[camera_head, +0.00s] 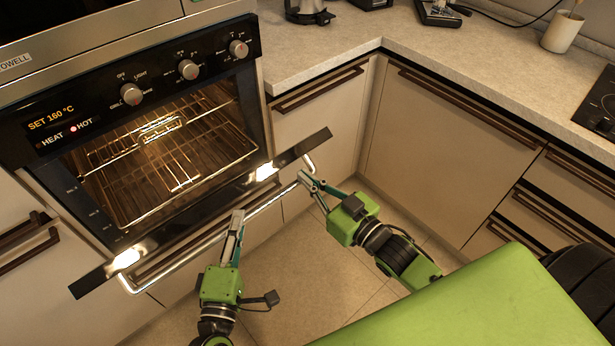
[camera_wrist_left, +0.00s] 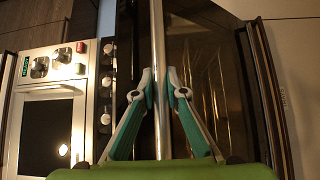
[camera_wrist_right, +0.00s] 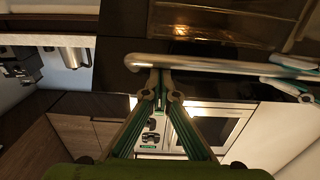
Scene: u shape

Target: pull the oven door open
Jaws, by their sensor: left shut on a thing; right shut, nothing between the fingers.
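The oven (camera_head: 125,95) has its door (camera_head: 200,220) tilted partly outward, top edge away from the frame, with the lit racks inside showing above it. A metal bar handle (camera_head: 185,258) runs along the door's front. My left gripper (camera_head: 237,218) is shut on the handle near its middle; the bar (camera_wrist_left: 158,40) passes between the fingers in the left wrist view. My right gripper (camera_head: 303,178) is shut and empty by the handle's right end. In the right wrist view its fingertips (camera_wrist_right: 160,88) are just below the bar (camera_wrist_right: 200,65); contact is unclear.
A countertop (camera_head: 335,45) with beige cabinets (camera_head: 430,150) forms a corner at the right. A cooktop (camera_head: 600,105) and a cup (camera_head: 562,32) are at the far right. The tiled floor (camera_head: 310,270) in front of the oven is clear.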

